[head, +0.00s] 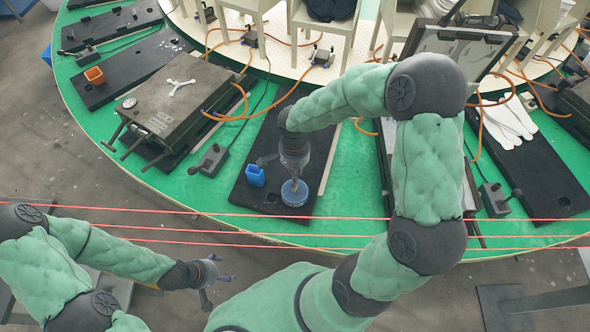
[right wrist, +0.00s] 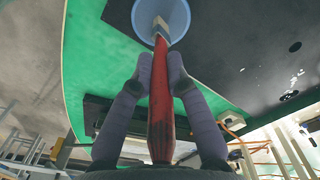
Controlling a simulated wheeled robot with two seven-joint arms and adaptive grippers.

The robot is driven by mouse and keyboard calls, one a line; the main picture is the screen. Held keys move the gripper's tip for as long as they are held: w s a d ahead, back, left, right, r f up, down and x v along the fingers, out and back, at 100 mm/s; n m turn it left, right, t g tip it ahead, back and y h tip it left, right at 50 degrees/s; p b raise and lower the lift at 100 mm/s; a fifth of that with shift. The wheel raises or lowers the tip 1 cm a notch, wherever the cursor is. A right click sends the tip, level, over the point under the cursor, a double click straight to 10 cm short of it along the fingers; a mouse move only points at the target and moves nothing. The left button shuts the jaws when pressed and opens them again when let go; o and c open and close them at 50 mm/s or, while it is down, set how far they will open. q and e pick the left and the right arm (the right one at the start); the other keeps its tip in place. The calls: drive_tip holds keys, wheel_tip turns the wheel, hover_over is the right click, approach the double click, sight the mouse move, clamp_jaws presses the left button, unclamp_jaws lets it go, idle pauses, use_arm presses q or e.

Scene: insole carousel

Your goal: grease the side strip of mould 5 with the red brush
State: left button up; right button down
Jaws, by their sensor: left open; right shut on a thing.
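My right gripper (head: 294,172) reaches down over a black board on the green carousel. In the right wrist view the gripper (right wrist: 160,75) is shut on the red brush (right wrist: 161,105), its fingers on both sides of the handle. The brush's far end overlaps a round blue dish (right wrist: 177,12), also seen in the head view (head: 295,195); I cannot tell whether the tip touches it. A closed dark mould (head: 175,95) is at left, and an open one (head: 455,42) at right behind my arm. No mould number or side strip is legible. My left gripper (head: 213,281) is open and empty.
A small blue cup (head: 255,176) stands left of the dish on the black board (head: 250,203). An orange cup (head: 95,75) is far left. White gloves (head: 510,122) lie at right. Orange hoses cross the carousel, and red lines (head: 200,229) span its front edge.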

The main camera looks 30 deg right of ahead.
drive_tip(key=shift+f+b, duration=0.35)
drive_tip(key=shift+b, duration=0.05)
idle(0.4)
drive_tip(key=shift+s+f+b, duration=0.1)
drive_tip(key=shift+f+b, duration=0.05)
drive_tip(key=shift+b, duration=0.15)
idle(1.6)
drive_tip(key=shift+r+p, duration=2.15)
drive_tip(key=shift+r, duration=1.5)
drive_tip(key=shift+f, duration=0.1)
